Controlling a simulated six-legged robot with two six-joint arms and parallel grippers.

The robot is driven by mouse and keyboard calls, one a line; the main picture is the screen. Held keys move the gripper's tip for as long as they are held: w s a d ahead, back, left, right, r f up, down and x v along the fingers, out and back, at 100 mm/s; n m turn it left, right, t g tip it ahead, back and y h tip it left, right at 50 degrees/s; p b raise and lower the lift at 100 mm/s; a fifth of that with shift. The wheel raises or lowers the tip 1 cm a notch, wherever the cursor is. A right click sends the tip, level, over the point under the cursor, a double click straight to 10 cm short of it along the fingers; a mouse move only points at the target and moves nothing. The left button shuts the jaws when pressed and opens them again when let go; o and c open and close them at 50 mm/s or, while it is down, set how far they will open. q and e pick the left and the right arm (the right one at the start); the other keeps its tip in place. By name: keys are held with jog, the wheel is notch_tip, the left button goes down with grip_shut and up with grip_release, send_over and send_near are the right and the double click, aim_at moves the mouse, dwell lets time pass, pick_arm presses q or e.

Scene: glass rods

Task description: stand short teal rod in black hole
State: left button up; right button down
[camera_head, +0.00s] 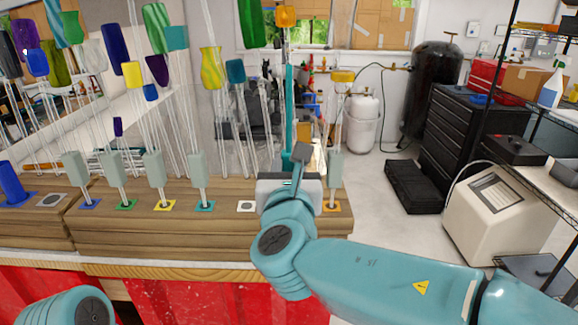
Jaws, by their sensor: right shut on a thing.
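My right gripper (300,160) is in front of the wooden block (140,229), right of its middle. It is shut on a teal rod (289,110) that stands upright above the jaws. The rod's lower end is hidden behind the gripper and wrist, so I cannot tell whether it is in a hole. No clearly black-marked hole shows; the strip between the white-marked hole (245,207) and the orange-marked hole (331,207) is covered by my wrist. Only a teal part of my left arm shows at the bottom left; its gripper is out of view.
Several clear glass rods with coloured tops stand in a row, including a teal-topped one (236,71) left of the gripper. Grey-green sleeves (199,168) stand at marked holes. A blue piece (12,184) stands far left.

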jog(key=c, duration=0.8)
grip_release()
jog(key=shift+s, duration=0.1)
